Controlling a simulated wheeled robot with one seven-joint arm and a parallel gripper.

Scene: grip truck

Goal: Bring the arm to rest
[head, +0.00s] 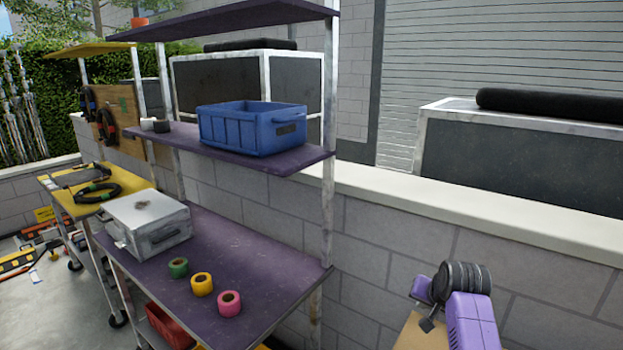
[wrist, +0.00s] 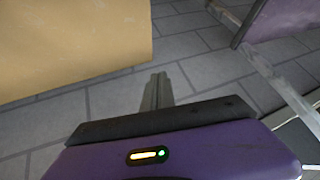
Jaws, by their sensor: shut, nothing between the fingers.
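My gripper (wrist: 157,90) shows in the wrist view, with its two grey fingers together and nothing between them. It points towards a grey block surface and is clear of the purple cart. In the head view, the purple and black part of my arm is at the lower right, beside the cart. My fingertips cannot be made out there.
The purple cart (head: 255,262) holds a metal box (head: 150,228) and green (head: 178,268), yellow (head: 201,284) and pink (head: 229,303) tape rolls. A blue crate (head: 240,128) sits on its shelf. A block wall (head: 385,240) runs behind. A tan panel (wrist: 70,45) is close at upper left.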

